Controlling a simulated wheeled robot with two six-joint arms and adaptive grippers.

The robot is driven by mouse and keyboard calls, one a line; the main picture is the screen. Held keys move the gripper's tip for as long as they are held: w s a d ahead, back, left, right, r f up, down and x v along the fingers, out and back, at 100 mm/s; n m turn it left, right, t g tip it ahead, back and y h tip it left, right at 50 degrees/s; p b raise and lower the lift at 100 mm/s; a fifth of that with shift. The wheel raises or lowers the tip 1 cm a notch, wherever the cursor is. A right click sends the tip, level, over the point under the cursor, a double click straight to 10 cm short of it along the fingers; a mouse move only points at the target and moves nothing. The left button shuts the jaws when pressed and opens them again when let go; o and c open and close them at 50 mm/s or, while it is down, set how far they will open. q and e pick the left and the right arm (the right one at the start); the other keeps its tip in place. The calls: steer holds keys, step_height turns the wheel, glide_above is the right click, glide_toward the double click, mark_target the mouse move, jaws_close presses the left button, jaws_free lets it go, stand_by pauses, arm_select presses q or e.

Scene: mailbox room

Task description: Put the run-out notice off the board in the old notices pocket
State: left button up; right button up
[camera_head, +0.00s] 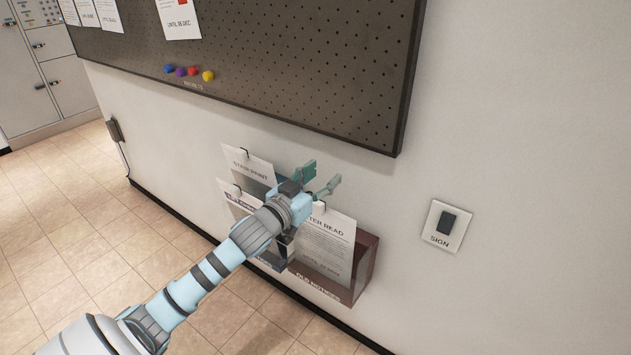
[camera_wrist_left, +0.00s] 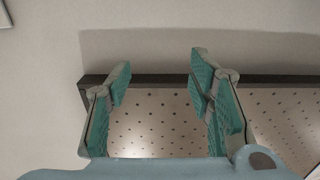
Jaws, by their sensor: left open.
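A white notice (camera_head: 325,243), its heading partly hidden and ending "TER READ", stands in the brown old notices pocket (camera_head: 362,268) low on the wall. My left gripper (camera_head: 318,179) is open and empty, just above this notice and in front of the wall. In the left wrist view my open fingers (camera_wrist_left: 162,65) have nothing between them and the board's perforated face (camera_wrist_left: 150,135) lies beyond. The dark pegboard (camera_head: 300,65) holds a notice (camera_head: 178,17) marked "UNTIL" with a date, and others at the upper left.
Other pockets with sheets, one headed "STAIR PRINT" (camera_head: 248,165), are left of the brown one, partly hidden by my arm. Several coloured pins (camera_head: 188,72) sit low on the board. A "SIGN" switch (camera_head: 446,224) is on the bare wall at right. The tiled floor is clear.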

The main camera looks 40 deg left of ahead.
arm_select(q)
steer(key=s, duration=1.1)
steer(key=shift+s+d, duration=0.15)
steer(key=shift+s, duration=0.25)
